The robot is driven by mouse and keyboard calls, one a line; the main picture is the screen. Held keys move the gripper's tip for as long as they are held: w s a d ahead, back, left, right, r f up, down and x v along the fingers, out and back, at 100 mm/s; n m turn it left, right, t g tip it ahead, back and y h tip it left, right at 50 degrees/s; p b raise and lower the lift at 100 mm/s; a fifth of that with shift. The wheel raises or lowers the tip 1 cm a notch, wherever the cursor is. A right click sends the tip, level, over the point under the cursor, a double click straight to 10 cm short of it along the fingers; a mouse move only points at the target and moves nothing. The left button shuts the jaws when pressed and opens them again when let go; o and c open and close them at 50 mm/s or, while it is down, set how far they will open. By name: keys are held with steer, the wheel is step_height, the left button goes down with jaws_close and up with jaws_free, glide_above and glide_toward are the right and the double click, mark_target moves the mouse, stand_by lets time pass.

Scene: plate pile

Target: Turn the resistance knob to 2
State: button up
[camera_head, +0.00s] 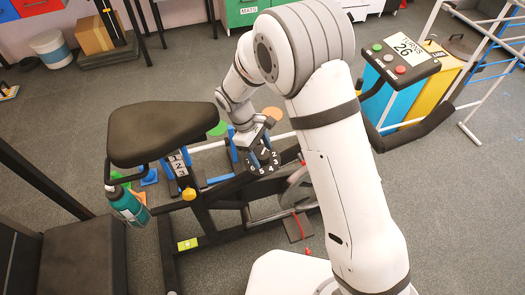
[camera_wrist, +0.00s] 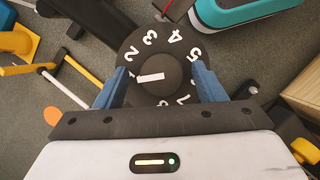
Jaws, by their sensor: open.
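The resistance knob (camera_wrist: 168,64) is a round black dial with white numbers in the wrist view. A white pointer bar on it lies nearly level and points left, just below the 2 and close to a small white mark that looks like the 1. In the head view the dial (camera_head: 267,168) sits on the exercise bike's frame (camera_head: 208,215). My gripper (camera_wrist: 160,70) is open, with one blue finger at each side of the knob's middle. I cannot tell whether the fingers touch it. My gripper (camera_head: 252,143) is right above the dial in the head view.
The black bike seat (camera_head: 165,132) is left of the dial, with a green bottle (camera_head: 128,206) below it. The console (camera_head: 402,60) and handlebar are at the right. A second numbered part (camera_head: 180,165) is under the seat. The grey floor is open at the lower right.

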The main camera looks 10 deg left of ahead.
steer(key=shift+c, duration=0.3)
steer(key=c, duration=0.9)
steer(key=shift+d, duration=0.2)
steer(key=shift+a, duration=0.1)
steer(key=shift+w+r+m, duration=0.1)
steer(key=shift+m, duration=0.3)
steer(key=shift+w+m+g+p, duration=0.1)
steer(key=shift+m+g+p, duration=0.35)
steer(key=shift+m, duration=0.45)
steer(key=m, duration=0.2)
steer(key=m+g+y+p, duration=0.1)
steer(key=m, duration=0.2)
steer(key=shift+w+g+y, duration=0.15)
steer(key=shift+g+y, duration=0.1)
steer(key=shift+y, duration=0.05)
steer(key=shift+m, duration=0.3)
